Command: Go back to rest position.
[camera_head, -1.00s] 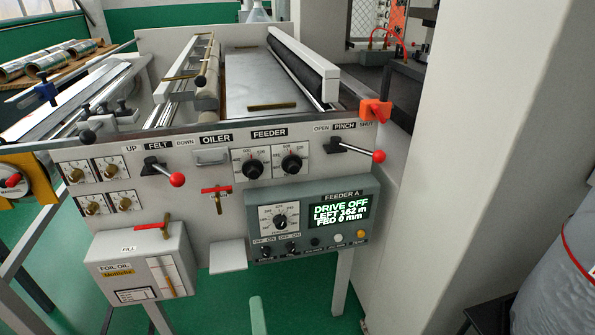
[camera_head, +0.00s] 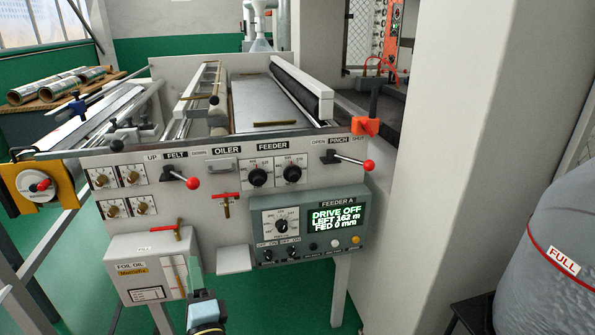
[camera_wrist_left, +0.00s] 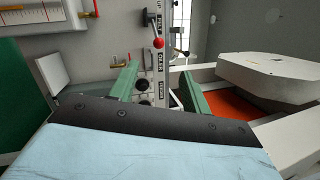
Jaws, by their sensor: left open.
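My left gripper (camera_head: 195,265) shows at the bottom of the head view, with a green finger pointing up and a blue wrist below it. It overlaps the right edge of the foil oil box (camera_head: 125,260) in the picture; I see no contact. In the left wrist view the two green fingers of the left gripper (camera_wrist_left: 158,78) stand apart with nothing held between them. The panel of the feeder machine (camera_head: 235,208) lies beyond them. My right gripper is not in view.
The panel carries red-knobbed levers, dials and a display (camera_head: 335,217) reading DRIVE OFF. A small shelf (camera_head: 234,260) juts out below. A yellow reel housing (camera_head: 38,185) is at left, and a grey sack marked FULL (camera_head: 555,255) at right. Green floor (camera_head: 255,310) lies open below.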

